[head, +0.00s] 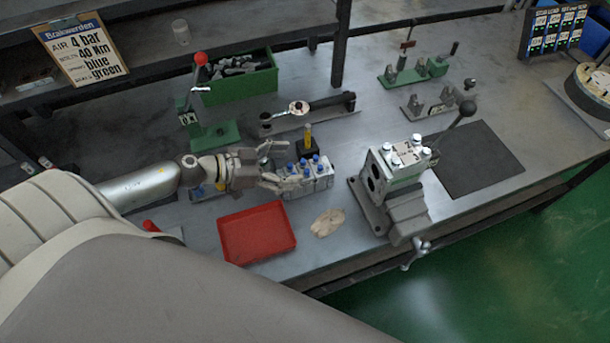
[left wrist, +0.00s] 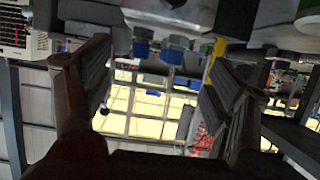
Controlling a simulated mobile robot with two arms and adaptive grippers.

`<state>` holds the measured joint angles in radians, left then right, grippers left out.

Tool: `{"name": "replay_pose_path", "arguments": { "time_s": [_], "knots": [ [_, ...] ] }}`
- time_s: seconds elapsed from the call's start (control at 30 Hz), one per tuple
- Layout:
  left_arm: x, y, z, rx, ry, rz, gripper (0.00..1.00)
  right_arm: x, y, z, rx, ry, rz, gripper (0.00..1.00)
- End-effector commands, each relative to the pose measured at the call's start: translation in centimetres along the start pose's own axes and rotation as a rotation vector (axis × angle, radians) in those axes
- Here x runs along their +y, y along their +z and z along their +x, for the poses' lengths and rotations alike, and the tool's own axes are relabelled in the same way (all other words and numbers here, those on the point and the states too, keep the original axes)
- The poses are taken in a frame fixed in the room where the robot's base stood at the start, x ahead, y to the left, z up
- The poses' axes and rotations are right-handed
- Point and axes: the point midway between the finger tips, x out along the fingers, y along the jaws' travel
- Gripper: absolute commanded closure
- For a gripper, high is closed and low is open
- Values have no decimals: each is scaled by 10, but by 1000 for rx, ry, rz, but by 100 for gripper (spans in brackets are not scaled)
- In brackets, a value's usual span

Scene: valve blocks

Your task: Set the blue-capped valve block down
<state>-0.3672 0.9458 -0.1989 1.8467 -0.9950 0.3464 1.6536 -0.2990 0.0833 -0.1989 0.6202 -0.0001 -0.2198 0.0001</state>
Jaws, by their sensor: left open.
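The blue-capped valve block (head: 318,183), a grey block with several blue caps on top, appears upright on the grey bench in the head view. My left gripper (head: 278,166) is open at the block's left end, its fingers spread. The lower finger overlaps the block in the picture; I cannot tell whether it touches. In the left wrist view, blue caps (left wrist: 141,48) show above the gap between the open fingers of the left gripper (left wrist: 152,95). Most of the block is cut off there. My right gripper is not in view.
A red tray (head: 257,232) and a beige cloth (head: 327,222) lie in front. A white-capped block (head: 401,160) sits in a vise (head: 400,205) to the right. Behind are a yellow-handled tool (head: 308,136), a green press (head: 213,133) and a green bin (head: 240,83). A dark mat (head: 477,160) is bare.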

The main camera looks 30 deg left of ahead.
Motion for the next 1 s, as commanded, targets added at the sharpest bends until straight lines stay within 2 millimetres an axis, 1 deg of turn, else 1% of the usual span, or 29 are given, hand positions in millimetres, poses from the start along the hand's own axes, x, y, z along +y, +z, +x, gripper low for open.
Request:
{"name": "replay_pose_path", "arguments": {
  "time_s": [0.13,0.27,0.4,0.53,0.73,0.77,1.0],
  "knots": [
    [2,-4,12,3,0,-1,21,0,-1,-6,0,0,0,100],
    [5,-6,30,4,0,-1,21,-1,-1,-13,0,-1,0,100],
    [5,-4,45,3,0,-2,21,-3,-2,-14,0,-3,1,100],
    [5,-3,51,1,1,-1,21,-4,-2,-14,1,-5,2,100],
    [6,-2,51,0,2,-1,21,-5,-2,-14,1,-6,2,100],
    [6,-2,51,0,2,-1,24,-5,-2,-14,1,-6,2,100],
    [5,-2,51,0,1,0,55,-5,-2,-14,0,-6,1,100]
  ]
}}
